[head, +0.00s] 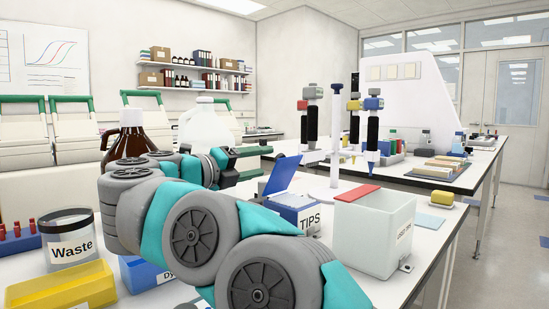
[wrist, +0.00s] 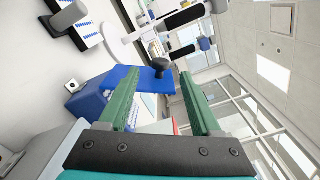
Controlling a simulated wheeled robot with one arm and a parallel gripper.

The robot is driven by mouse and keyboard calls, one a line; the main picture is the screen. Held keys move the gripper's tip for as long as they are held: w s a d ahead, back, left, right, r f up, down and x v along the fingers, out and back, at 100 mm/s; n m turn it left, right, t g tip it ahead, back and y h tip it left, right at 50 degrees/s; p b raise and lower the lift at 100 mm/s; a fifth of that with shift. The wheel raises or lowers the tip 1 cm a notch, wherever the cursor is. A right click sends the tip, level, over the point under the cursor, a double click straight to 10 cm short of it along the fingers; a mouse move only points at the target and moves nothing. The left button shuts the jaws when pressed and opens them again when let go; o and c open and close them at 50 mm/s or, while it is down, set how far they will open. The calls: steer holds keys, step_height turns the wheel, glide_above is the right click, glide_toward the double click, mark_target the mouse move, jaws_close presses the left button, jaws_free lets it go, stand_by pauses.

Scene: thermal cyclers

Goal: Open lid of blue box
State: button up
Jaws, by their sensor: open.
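The blue box (head: 291,213), labelled TIPS, stands on the near bench. Its blue lid (head: 283,173) is raised and tilted up at an angle above the box. My gripper (head: 256,163) is just left of the raised lid, with its green fingers apart and nothing held between them. The box body (wrist: 88,101) shows left of the fingers, partly hidden.
A white bin (head: 372,235) with a red flap stands right of the box. A pipette stand (head: 335,150) is behind it. A Waste jar (head: 70,242), a yellow tray (head: 60,288), another blue box (head: 146,276) and a brown bottle (head: 127,140) are on the left.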

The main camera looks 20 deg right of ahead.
steer(key=p+x, duration=0.1)
steer(key=x, duration=0.6)
steer(key=shift+f, duration=0.1)
steer(key=shift+s, duration=0.1)
jaws_close()
stand_by(1.2)
